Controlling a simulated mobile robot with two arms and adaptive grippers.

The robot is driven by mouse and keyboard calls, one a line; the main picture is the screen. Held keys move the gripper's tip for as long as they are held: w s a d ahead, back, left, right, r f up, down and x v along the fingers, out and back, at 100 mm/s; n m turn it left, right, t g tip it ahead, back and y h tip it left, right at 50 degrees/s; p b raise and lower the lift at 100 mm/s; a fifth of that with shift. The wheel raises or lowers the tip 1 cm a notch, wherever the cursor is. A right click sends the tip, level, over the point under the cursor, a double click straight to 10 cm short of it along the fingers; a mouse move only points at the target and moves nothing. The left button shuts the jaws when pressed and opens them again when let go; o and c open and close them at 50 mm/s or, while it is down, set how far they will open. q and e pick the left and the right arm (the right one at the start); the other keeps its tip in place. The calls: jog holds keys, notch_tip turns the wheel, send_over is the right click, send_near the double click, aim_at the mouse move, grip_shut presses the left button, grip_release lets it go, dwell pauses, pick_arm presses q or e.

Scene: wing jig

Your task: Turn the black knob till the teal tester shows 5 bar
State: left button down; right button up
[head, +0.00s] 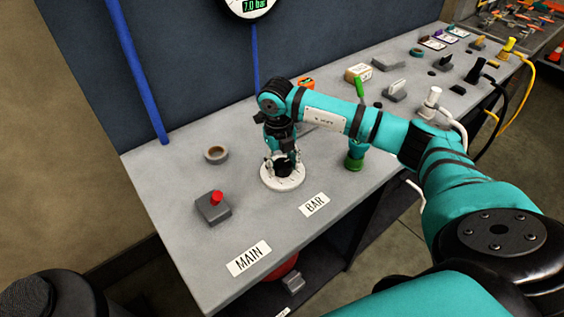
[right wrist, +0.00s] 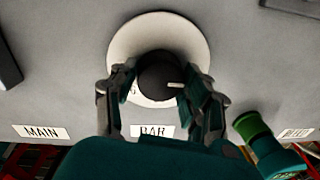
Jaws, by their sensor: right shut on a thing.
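The black knob (right wrist: 158,78) sits upright in the middle of a round white dial plate (right wrist: 122,48) on the bench, and its short white mark points right in the right wrist view. My right gripper (head: 282,163) comes down over the knob from above, and its fingers (right wrist: 155,88) are closed against the knob's two sides. In the head view the gripper hides most of the knob. A teal and green upright device (head: 356,158) stands right of the dial, partly behind my arm. A round wall gauge (head: 248,6), cut by the top edge, reads 7.0 bar. My left gripper is not in view.
Labels MAIN (head: 249,257) and BAR (head: 314,204) lie along the front edge. Several small parts and cables fill the bench's far right.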

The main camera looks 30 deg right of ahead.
jog(key=shift+f+n+b, duration=0.1)
jog(key=shift+n+b, duration=0.65)
jog(key=shift+n, duration=0.05)
jog(key=shift+n+b, duration=0.95)
jog(key=shift+n, duration=0.25)
jog(key=n+b, duration=0.2)
jog(key=n, duration=0.1)
jog(key=shift+n+b, duration=0.55)
jog(key=shift+n, duration=0.35)
jog(key=o, duration=1.2)
jog(key=shift+c, duration=0.2)
